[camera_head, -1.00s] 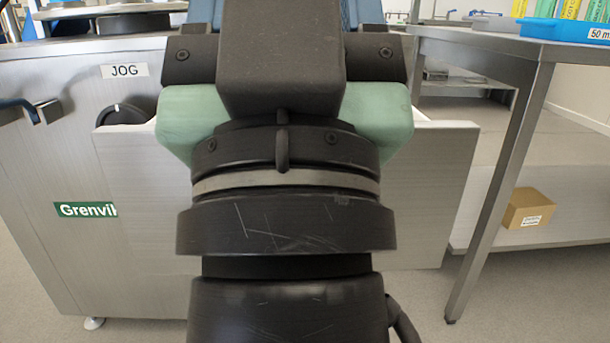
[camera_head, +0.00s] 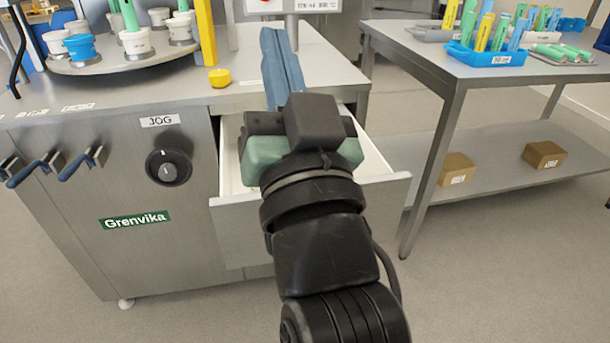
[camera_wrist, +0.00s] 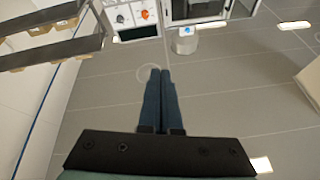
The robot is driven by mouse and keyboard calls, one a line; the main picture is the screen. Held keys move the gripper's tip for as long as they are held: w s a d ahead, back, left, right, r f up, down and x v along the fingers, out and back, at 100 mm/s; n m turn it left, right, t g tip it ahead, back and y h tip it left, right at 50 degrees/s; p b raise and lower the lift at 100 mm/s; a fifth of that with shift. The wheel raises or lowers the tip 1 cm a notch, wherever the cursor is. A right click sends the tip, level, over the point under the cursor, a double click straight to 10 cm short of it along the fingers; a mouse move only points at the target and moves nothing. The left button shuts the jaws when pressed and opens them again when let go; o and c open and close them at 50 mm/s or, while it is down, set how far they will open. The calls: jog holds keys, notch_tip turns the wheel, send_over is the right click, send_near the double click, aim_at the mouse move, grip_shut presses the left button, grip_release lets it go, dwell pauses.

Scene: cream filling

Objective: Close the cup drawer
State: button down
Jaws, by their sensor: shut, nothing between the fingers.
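The cup drawer (camera_head: 240,225) is pulled out of the front of the steel machine cabinet in the head view. Its white inner walls show at the left and right of my arm, and the arm hides much of the inside. My gripper (camera_head: 268,34) has its blue fingers together with nothing between them. In the picture it lies over the drawer and the cabinet's top edge; its exact height above them is hard to tell. In the wrist view my fingers (camera_wrist: 160,72) are side by side and point away from the camera. The drawer is not recognisable there.
A JOG knob (camera_head: 168,167) and blue-tipped handles (camera_head: 82,163) are on the cabinet front. A steel table (camera_head: 440,68) with blue trays stands at the right. Floor is clear between.

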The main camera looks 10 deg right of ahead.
jog(key=w+d+f+m+g+p, duration=0.25)
jog(key=d+f+m, duration=0.2)
jog(key=f, duration=0.55)
jog(key=s+d+f+m+g+p, duration=0.25)
jog(key=s+f+m, duration=0.2)
jog(key=f, duration=0.25)
jog(key=s+d+f+m+g+p, duration=0.1)
jog(key=s+d+f+m+p, duration=0.2)
jog(key=s+f, duration=0.3)
jog(key=s+d+f+m+g+p, duration=0.2)
jog(key=s+d+f+m, duration=0.15)
jog(key=f, duration=0.45)
jog(key=a+b+x, duration=0.1)
jog(key=x, duration=1.2)
jog(key=shift+w+r, duration=0.25)
jog(key=shift+w, duration=0.1)
